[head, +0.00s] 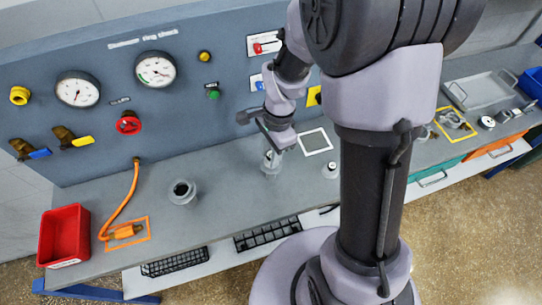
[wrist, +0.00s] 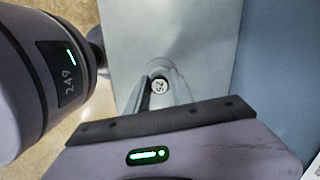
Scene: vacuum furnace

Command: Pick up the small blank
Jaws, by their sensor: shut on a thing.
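The small blank (wrist: 159,86) is a small round pale piece with a dark number on its top face. In the wrist view it sits between the two fingers of my gripper (wrist: 159,92), which is shut on it. In the head view my gripper (head: 271,157) points down low over the middle of the grey bench, and the fingers mostly hide the blank. I cannot tell whether the blank touches what is below it.
A grey cup-like socket (head: 183,192) stands on the left of the bench, and a small cylinder (head: 331,170) on the right. A red bin (head: 64,236) and an orange hose (head: 131,205) are at the far left. A panel with gauges (head: 155,69) rises behind.

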